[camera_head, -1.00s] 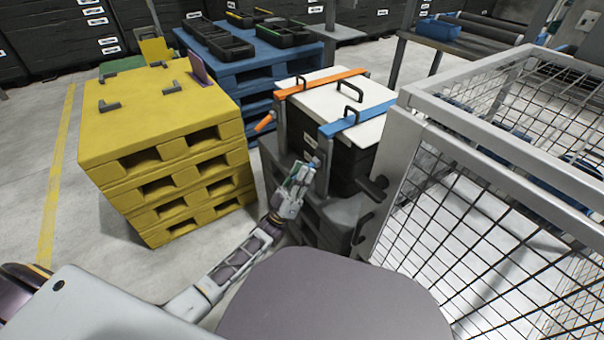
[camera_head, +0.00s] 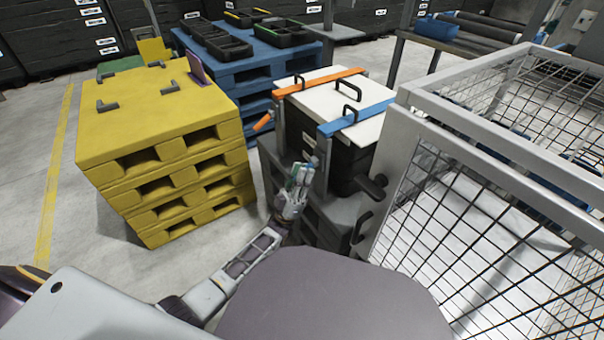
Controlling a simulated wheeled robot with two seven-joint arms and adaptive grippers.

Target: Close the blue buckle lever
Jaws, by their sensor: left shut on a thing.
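A blue bar (camera_head: 357,118) lies across the white lid (camera_head: 338,108) of a dark box (camera_head: 346,165). A grey upright drops from its near end, in front of the box. My left gripper (camera_head: 302,170) is low at the near face of the box, by the lower part of this upright. It is shut on the blue buckle lever, which is mostly hidden by the fingers. A second bar, orange (camera_head: 320,82), crosses the lid farther back, with an orange lever (camera_head: 263,122) sticking out at its left end. My right gripper does not show.
A yellow pallet stack (camera_head: 165,150) stands at the left, with bare floor between it and my left arm. A grey mesh cage (camera_head: 470,200) stands close on the right. A blue pallet stack (camera_head: 255,75) with black trays is behind.

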